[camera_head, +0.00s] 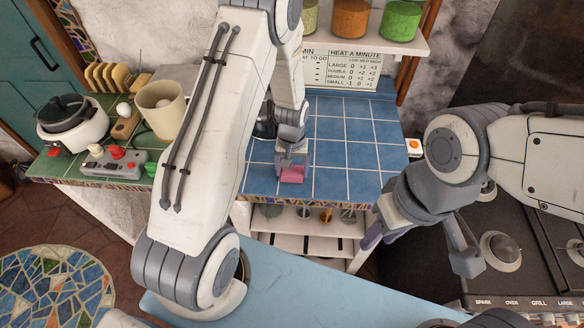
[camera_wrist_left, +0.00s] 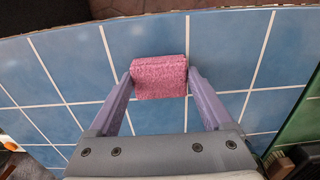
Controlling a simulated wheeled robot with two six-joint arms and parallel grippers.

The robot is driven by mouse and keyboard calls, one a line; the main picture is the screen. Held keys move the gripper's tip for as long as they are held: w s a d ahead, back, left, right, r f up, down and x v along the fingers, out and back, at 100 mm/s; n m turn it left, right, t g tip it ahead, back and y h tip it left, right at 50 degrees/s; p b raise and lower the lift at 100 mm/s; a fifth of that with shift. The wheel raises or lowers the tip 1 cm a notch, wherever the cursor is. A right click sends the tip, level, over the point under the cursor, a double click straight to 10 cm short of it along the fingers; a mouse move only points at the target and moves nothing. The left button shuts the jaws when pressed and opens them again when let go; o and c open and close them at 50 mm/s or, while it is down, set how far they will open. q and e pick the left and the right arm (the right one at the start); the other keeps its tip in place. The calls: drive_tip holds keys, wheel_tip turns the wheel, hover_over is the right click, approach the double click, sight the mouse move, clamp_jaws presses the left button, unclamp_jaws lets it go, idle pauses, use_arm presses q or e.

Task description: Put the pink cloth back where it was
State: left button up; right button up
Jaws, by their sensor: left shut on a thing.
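The pink cloth (camera_head: 293,174) is a small folded block at the blue tiled counter, near its front part. In the left wrist view the pink cloth (camera_wrist_left: 159,76) sits between the two purple fingers of my left gripper (camera_wrist_left: 160,84), which is shut on it. In the head view my left gripper (camera_head: 292,160) points down over the blue tiles. I cannot tell whether the cloth touches the tiles. My right gripper (camera_head: 416,248) hangs at the right in front of the stove, away from the cloth; its fingers are apart and nothing shows between them.
The blue tiled counter (camera_head: 345,150) is clear around the cloth. A green tiled counter (camera_head: 75,168) at the left holds a pot (camera_head: 72,122), a beige cup (camera_head: 160,108) and a control box (camera_head: 112,165). The stove (camera_head: 540,250) is at the right. A shelf with jars (camera_head: 350,18) hangs above.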

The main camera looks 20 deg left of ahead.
use_arm(q)
drive_tip(key=shift+f, duration=0.15)
drive_tip(key=o, duration=1.1)
